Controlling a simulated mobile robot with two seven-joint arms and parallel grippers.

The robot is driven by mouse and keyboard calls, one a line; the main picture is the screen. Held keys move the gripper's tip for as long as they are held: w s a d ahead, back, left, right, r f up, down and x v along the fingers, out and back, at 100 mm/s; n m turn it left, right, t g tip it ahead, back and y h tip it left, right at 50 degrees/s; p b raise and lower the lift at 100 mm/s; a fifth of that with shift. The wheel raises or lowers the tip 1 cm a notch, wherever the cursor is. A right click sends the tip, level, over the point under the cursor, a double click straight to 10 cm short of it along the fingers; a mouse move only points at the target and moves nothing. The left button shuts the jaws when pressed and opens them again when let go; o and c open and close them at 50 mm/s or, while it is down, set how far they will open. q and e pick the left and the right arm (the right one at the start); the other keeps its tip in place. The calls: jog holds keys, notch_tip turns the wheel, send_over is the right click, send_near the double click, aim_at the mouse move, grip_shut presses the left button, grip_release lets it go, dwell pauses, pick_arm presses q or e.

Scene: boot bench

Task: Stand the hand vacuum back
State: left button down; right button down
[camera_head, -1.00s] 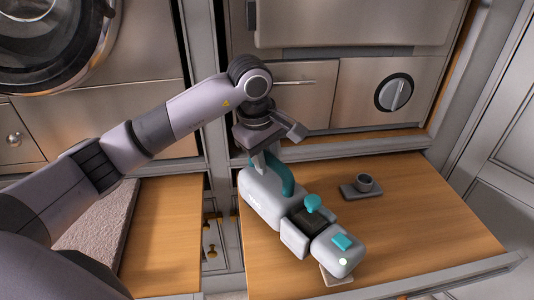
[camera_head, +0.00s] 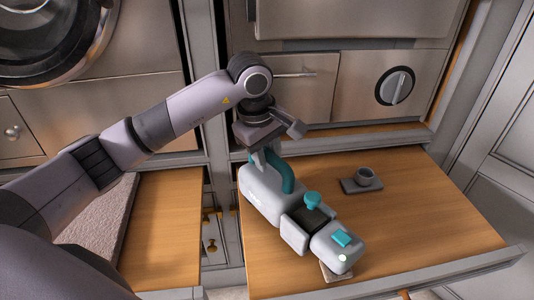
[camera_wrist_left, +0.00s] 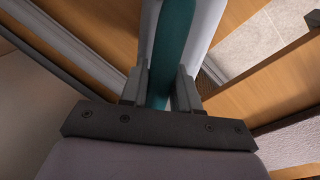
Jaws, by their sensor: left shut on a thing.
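The hand vacuum (camera_head: 264,194) is a pale grey body with a teal handle (camera_head: 287,178), a teal knob and a teal button. It lies lengthwise over the wooden surface on the right, its near end by the front edge. My left gripper (camera_head: 268,157) is shut on the teal handle, near the vacuum's far end. In the left wrist view the handle (camera_wrist_left: 171,50) runs between the two fingers (camera_wrist_left: 160,88). A small grey holder with a round cup (camera_head: 364,180) sits on the surface to the right of the vacuum. My right gripper is not in view.
A small pale plate (camera_head: 337,272) shows under the vacuum's near end. The wooden surface (camera_head: 420,225) is clear at the right. A raised rim (camera_head: 440,275) runs along its front. Steel fronts with a dial (camera_head: 396,86) stand behind. A textured pad (camera_head: 95,225) lies at left.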

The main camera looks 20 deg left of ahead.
pick_arm(q)
jog(key=c, duration=0.8)
grip_release()
jog(key=shift+o, duration=0.2)
jog(key=shift+f, duration=0.1)
jog(key=r, duration=0.2)
jog(key=s+r, duration=0.1)
jog(key=r, duration=0.4)
jog(key=shift+s+a+r, duration=0.1)
jog(key=shift+s+a, duration=0.05)
jog(key=shift+a, duration=0.1)
jog(key=shift+r, duration=0.15)
